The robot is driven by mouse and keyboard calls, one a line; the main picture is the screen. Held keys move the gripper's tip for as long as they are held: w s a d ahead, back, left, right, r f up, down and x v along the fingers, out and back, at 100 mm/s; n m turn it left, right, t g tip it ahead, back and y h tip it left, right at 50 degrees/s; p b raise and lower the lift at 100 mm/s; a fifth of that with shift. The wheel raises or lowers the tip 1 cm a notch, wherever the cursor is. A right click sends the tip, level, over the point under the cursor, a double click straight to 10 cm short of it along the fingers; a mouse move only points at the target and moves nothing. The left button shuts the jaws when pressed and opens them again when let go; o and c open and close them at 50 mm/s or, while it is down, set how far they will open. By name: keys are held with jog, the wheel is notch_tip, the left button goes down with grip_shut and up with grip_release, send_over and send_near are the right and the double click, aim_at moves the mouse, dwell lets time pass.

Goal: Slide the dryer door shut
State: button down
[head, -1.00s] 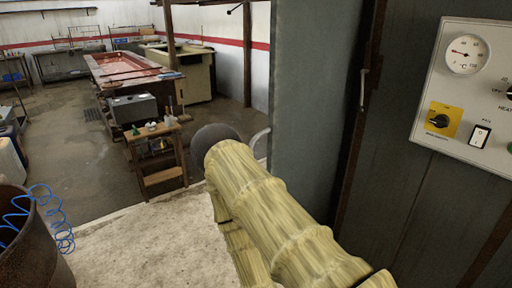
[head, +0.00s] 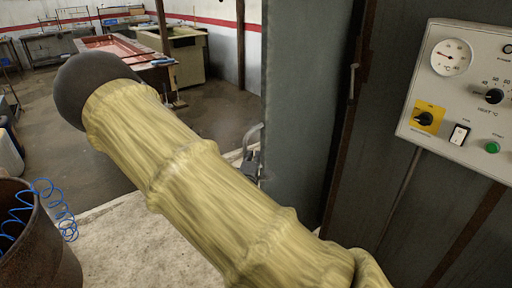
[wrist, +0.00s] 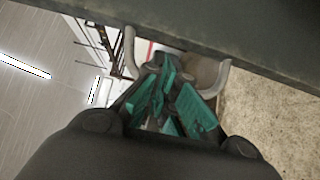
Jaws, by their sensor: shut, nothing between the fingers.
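The dryer door is a tall grey panel (head: 308,100) right of centre in the head view. A curved grey bar handle (head: 251,134) stands out from its left edge. My gripper (head: 250,166) shows only as a small dark part just below the handle; my sleeved arm hides the rest. In the wrist view, my gripper (wrist: 165,85) is shut and empty, its teal finger pads close together. The fingers overlap the handle (wrist: 222,78), whose two bent ends show on either side of them. I cannot tell whether they touch it. The door's dark edge (wrist: 230,42) crosses the top.
The dryer's control panel (head: 450,95), with a dial, knobs and a switch, is at the right. A rusty drum (head: 35,245) with a blue coiled hose (head: 62,215) stands at lower left. Work tables (head: 110,45) stand far back. The pale floor (head: 130,240) beside the drum is clear.

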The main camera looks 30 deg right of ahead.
aim_at(332, 112)
jog(key=p+x, duration=0.3)
jog(key=x, duration=0.6)
jog(key=shift+w+d+f+p, duration=0.15)
jog(key=shift+w+d+p, duration=0.05)
jog(key=shift+w+p, duration=0.1)
jog(key=shift+d+b, duration=0.4)
jog(key=shift+d, duration=0.25)
jog(key=w+d+b, duration=0.1)
jog(key=d+b, duration=0.4)
jog(key=d, duration=0.9)
jog(key=w+d+b, duration=0.1)
jog(key=d+b, duration=0.4)
jog(key=d, duration=1)
jog(key=w+d+b, duration=0.1)
jog(key=d+b, duration=0.3)
jog(key=d, duration=1)
jog(key=shift+w+d+f+b, duration=0.1)
jog(key=shift+w+d+b, duration=0.15)
jog(key=shift+b, duration=0.15)
jog(key=shift+d, duration=0.2)
jog(key=shift+d+r, duration=0.1)
jog(key=shift+r, duration=0.25)
jog(key=shift+d+r, duration=0.1)
